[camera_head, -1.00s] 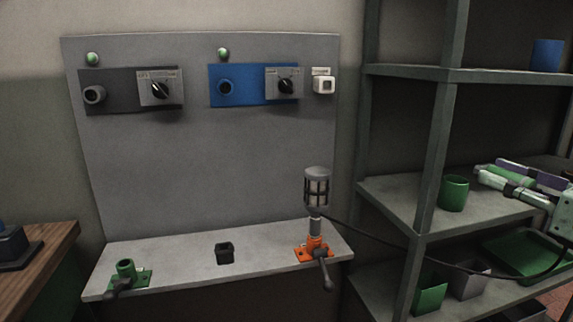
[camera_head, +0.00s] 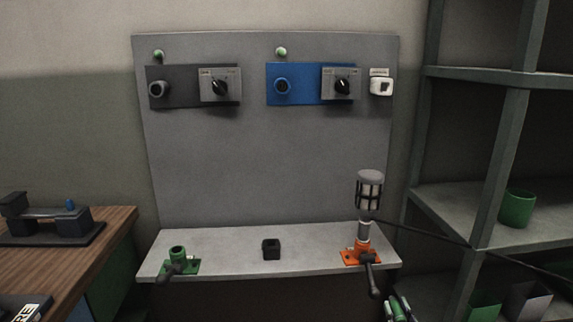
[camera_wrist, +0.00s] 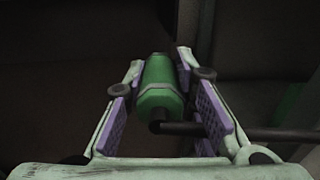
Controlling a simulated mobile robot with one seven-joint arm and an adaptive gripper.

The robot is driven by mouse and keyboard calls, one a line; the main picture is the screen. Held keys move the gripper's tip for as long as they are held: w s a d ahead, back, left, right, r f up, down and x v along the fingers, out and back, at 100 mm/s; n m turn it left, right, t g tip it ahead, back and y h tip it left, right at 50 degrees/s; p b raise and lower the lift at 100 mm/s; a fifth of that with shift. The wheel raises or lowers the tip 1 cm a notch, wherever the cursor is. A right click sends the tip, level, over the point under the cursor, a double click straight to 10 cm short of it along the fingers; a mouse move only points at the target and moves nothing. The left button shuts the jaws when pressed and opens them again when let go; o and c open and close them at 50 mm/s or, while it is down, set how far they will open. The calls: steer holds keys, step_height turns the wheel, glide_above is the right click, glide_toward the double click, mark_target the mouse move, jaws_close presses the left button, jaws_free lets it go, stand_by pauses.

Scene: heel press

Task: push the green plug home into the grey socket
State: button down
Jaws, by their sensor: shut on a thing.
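The green plug (camera_wrist: 161,86) lies lengthwise between the purple-padded fingers of my gripper (camera_wrist: 160,68), which is shut on it. A dark cable leaves the plug's near end toward the right. In the head view, part of my gripper (camera_head: 399,309) shows at the bottom edge, right of the ledge, low and well apart from the sockets. The grey socket (camera_head: 158,89) is a round opening on a dark grey plate at the wall board's upper left. A grey box with a black rotary switch (camera_head: 219,86) sits beside it.
A blue plate with another socket (camera_head: 282,86) is to the right. The ledge (camera_head: 220,246) carries a green clamp (camera_head: 179,262), a black square cup (camera_head: 271,249) and a caged lamp (camera_head: 369,190) on an orange clamp. A cable (camera_head: 470,249) crosses the shelf (camera_head: 540,232). Space before the board is open.

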steer(key=s+a+f, duration=0.1)
steer(key=a+f, duration=2.4)
steer(key=a, duration=0.4)
steer(key=shift+s, duration=0.25)
steer(key=shift+d, duration=0.15)
